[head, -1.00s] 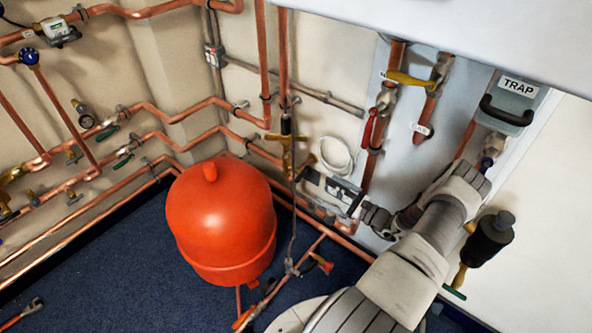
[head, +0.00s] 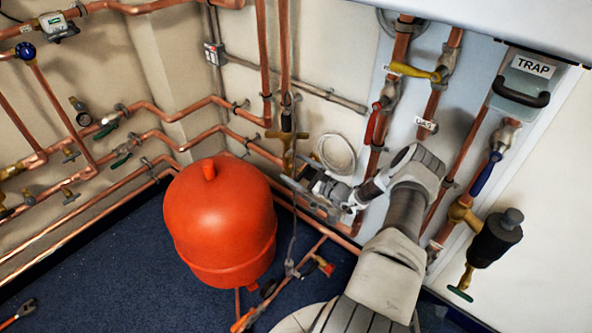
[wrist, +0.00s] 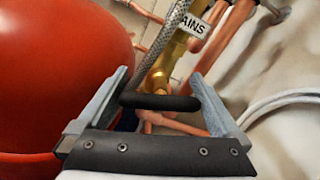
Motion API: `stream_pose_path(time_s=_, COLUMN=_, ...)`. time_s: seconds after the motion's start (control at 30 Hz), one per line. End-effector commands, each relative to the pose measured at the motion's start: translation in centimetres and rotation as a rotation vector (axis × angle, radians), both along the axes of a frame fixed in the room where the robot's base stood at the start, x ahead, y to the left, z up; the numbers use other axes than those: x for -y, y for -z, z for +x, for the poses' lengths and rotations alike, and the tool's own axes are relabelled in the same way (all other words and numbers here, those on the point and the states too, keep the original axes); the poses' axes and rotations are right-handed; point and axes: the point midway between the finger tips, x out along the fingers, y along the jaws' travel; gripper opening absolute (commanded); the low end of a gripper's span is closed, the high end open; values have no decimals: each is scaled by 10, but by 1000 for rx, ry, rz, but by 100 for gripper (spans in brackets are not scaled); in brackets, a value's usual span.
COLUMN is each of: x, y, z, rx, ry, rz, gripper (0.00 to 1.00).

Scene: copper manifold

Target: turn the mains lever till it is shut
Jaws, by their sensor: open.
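A black lever (wrist: 160,102) lies crosswise between my fingertips in the wrist view. It sits at the front of a brass valve (wrist: 172,62). A tag (wrist: 194,26) reading "AINS", its first letter cut off, hangs beside the valve. My gripper (wrist: 160,86) is open, with one finger near each end of the lever. I cannot tell whether either finger touches it. In the head view my gripper (head: 298,182) is low by the wall, right of the red tank and below a brass fitting (head: 288,145). The lever cannot be made out there.
The red tank (head: 222,222) stands close left of my gripper; it also fills the left of the wrist view (wrist: 60,70). A braided hose (wrist: 160,35) runs beside the valve. A white coil (head: 335,154) hangs just above my gripper. Copper pipes line the walls.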

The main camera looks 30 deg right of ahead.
Motion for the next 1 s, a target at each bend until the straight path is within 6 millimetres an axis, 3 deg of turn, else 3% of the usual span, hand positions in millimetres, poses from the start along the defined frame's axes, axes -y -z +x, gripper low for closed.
stream_pose_path(time_s=0.17, x=0, y=0, z=0, rx=0, ry=0, rz=0, gripper=98)
stream_pose_path(time_s=0.53, x=0, y=0, z=0, rx=0, ry=-1, rz=-1, gripper=32)
stream_pose_path(time_s=0.73, x=0, y=1, z=0, rx=-17, ry=0, rz=52, gripper=32)
stream_pose_path(time_s=1.0, x=0, y=1, z=-1, rx=-99, ry=0, rz=284, gripper=32)
